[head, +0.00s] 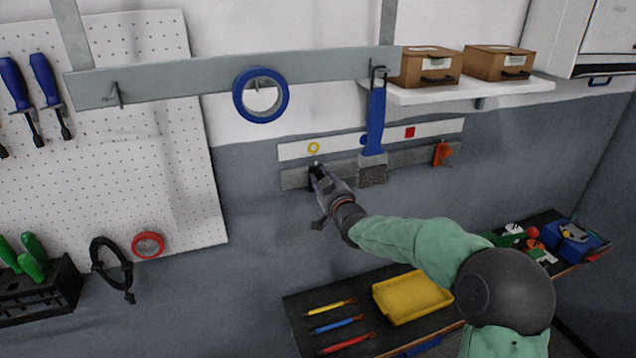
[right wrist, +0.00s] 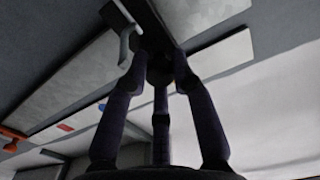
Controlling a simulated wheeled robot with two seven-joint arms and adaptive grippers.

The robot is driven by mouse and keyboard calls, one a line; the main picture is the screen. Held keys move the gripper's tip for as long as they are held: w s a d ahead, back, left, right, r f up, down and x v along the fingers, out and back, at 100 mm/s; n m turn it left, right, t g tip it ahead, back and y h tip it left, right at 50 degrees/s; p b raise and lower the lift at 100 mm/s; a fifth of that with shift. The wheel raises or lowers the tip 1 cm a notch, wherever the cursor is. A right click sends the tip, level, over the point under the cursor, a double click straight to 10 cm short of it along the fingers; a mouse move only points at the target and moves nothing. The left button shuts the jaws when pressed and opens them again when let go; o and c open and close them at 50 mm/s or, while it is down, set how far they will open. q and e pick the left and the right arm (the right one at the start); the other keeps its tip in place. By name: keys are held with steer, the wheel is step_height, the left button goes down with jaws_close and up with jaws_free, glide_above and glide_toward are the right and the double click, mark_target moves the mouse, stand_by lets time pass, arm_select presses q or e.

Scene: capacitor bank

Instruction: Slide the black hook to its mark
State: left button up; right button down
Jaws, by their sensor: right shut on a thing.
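My right gripper (head: 318,178) is at the left part of the lower grey rail (head: 408,159) on the wall. It is shut on a small dark thing, which looks like the black hook (head: 312,171), mostly hidden by the fingers. In the right wrist view, the fingers (right wrist: 158,72) close around this dark piece (right wrist: 155,38). The gripper is just below the yellow ring. My left gripper is not in view.
An orange hook (head: 442,153) sits near the rail's right end. A blue tape roll (head: 240,98) hangs above. A bench with a yellow tray (head: 410,297) stands below.

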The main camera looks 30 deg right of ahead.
steer(key=shift+d+r, duration=0.2)
steer(key=shift+r, duration=0.4)
steer(key=c, duration=1)
jaws_free()
steer(key=shift+f, duration=0.25)
steer(key=shift+a+f, duration=0.1)
steer(key=shift+a, duration=0.05)
steer(key=v, duration=1.2)
